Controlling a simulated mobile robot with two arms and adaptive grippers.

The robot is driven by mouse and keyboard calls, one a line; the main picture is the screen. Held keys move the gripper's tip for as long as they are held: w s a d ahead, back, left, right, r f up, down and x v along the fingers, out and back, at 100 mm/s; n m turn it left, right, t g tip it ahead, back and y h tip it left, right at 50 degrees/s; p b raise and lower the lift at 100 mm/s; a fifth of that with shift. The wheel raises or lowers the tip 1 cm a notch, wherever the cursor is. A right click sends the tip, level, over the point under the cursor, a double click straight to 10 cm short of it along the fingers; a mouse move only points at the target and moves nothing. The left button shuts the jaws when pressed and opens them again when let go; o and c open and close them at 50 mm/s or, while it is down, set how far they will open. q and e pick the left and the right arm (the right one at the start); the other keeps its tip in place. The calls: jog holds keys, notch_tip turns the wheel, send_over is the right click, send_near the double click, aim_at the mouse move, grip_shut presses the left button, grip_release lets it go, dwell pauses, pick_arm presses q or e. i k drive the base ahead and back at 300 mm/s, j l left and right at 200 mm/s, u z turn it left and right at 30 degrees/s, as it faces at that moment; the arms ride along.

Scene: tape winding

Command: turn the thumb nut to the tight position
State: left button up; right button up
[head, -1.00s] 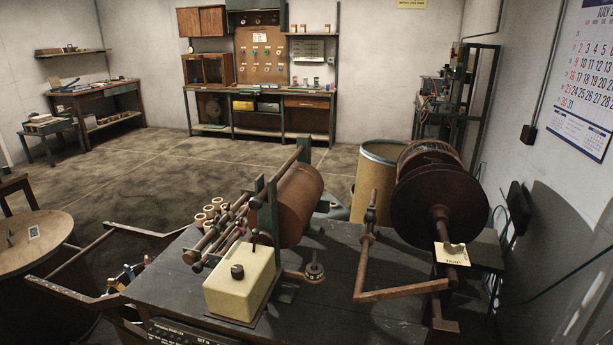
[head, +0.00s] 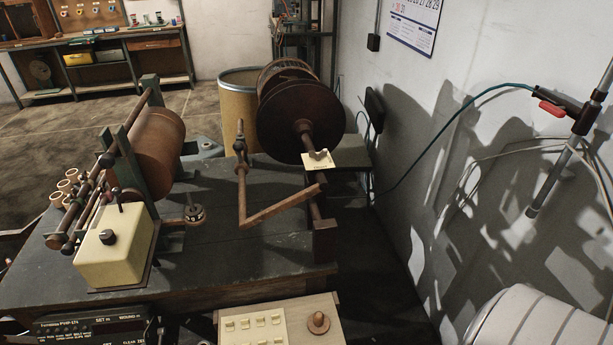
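A dark brown reel (head: 293,120) sits on a horizontal shaft (head: 304,133) at the far right side of the dark bench. A pale card (head: 318,163) is at the near end of the shaft; its lettering is too small to read now. A small grey winged piece, which looks like the thumb nut (head: 319,154), shows at the card's upper edge. Its exact angle is hard to tell. Neither of my grippers is in view, and nothing touches the nut or the reel.
A bent crank-like arm (head: 270,212) stands left of the shaft. A cream box with a dark knob (head: 109,237) and a brown drum (head: 158,144) are at the left. A panel with a wooden knob (head: 318,322) is in front. A hose with a red-handled valve (head: 552,109) hangs right.

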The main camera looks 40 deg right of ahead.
aim_at(317, 156)
jog(key=z, duration=1.35)
